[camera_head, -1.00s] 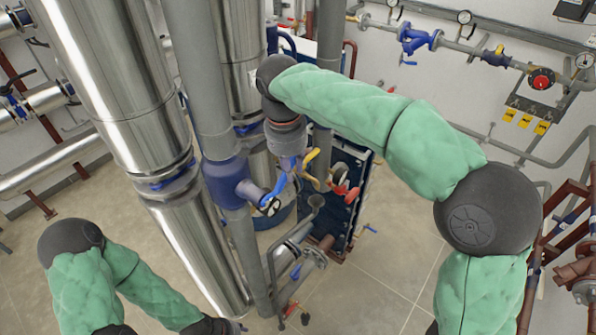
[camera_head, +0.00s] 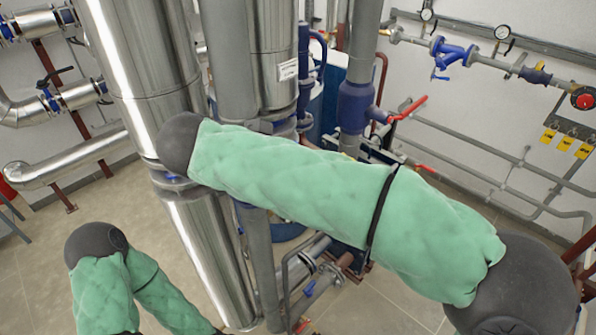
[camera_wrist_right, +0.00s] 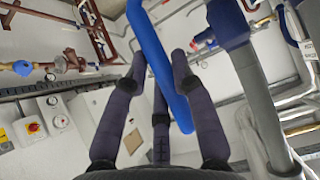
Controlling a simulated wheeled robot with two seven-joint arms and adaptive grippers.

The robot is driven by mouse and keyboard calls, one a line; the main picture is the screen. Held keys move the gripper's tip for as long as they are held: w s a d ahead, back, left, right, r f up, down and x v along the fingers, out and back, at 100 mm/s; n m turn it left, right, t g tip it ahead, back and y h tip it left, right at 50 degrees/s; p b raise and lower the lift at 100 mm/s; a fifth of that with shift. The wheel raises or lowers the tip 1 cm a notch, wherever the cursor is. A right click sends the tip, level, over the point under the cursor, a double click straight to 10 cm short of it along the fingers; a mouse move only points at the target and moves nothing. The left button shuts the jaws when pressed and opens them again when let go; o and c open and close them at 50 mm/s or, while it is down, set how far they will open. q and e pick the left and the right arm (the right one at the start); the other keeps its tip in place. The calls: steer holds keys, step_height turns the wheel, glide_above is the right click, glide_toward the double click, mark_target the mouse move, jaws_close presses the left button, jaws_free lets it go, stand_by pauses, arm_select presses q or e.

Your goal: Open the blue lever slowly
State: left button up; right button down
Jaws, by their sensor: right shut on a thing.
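The blue lever (camera_wrist_right: 147,32) shows in the right wrist view as a long blue bar running between the fingers. My right gripper (camera_wrist_right: 161,60) is shut on it, with the dark fingers on either side. A blue valve body (camera_wrist_right: 229,24) sits on a grey pipe to the right of the fingers. In the head view, my right arm (camera_head: 290,185) crosses the middle and hides the lever and the right gripper. My left arm (camera_head: 105,280) shows at lower left; its gripper is not in view.
Shiny metal-clad pipes (camera_head: 140,80) and a grey pipe (camera_head: 230,60) stand close around my right arm. A valve with a red handle (camera_head: 408,108) is to the right. The floor (camera_head: 390,305) is clear at lower right.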

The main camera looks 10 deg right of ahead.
steer(key=shift+s+a, duration=0.15)
steer(key=shift+a, duration=0.1)
steer(key=shift+f, duration=0.1)
steer(key=c, duration=1)
jaws_free()
steer(key=shift+s+a, duration=0.1)
steer(key=shift+a, duration=0.05)
steer(key=v, duration=1.2)
steer(key=shift+s+a+f, duration=0.1)
steer(key=shift+s+f, duration=0.05)
